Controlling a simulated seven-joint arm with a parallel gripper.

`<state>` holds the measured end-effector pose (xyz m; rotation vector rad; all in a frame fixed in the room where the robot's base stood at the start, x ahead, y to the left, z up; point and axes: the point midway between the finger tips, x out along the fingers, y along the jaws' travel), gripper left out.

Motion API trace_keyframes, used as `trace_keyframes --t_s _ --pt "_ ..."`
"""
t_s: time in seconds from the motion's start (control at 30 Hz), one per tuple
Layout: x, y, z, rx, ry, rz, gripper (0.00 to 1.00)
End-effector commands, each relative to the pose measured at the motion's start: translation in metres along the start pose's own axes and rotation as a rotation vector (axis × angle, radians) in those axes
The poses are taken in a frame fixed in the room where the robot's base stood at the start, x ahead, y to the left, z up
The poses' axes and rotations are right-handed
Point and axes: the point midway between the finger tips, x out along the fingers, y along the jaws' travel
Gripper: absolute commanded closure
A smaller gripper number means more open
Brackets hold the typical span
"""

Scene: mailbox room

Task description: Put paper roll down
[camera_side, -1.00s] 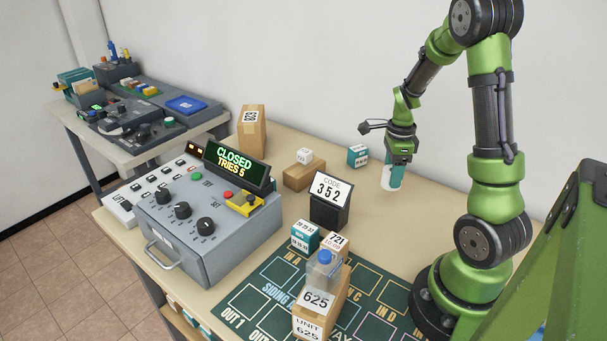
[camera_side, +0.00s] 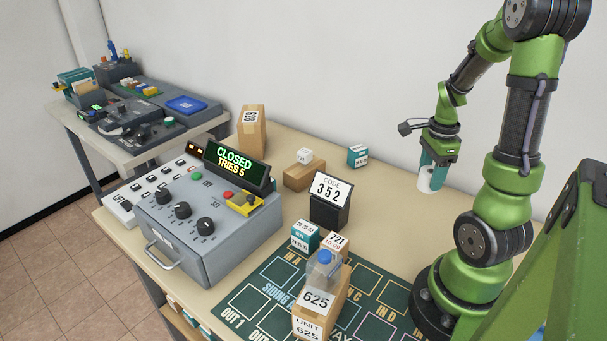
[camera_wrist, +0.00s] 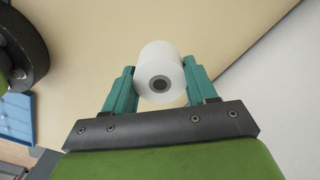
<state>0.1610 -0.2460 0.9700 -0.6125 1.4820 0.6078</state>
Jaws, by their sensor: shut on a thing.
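The paper roll (camera_wrist: 161,66) is a white cylinder with a grey core, seen end-on between my fingers in the wrist view. In the side view the roll (camera_side: 426,181) shows as a small white piece at my fingertips, over the back right of the tan table. My gripper (camera_side: 432,178) points down and is shut on the roll. In the wrist view the teal fingers of my gripper (camera_wrist: 160,86) press on both sides of the roll. I cannot tell whether the roll touches the table.
A teal-and-white box (camera_side: 357,156) and a small tan box (camera_side: 303,177) stand left of my gripper. The code sign (camera_side: 330,200) and the green mat (camera_side: 377,290) are nearer the front. The table between the sign and my gripper is clear. The wall is behind.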

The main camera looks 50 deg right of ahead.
Motion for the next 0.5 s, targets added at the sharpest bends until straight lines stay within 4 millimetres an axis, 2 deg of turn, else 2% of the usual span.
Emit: trace_keyframes --t_s 0.1,0.5 --pt "0.021 0.003 0.000 -0.006 0.000 0.010 0.74" --pt "0.069 0.002 0.000 -0.005 -0.001 0.006 0.74"
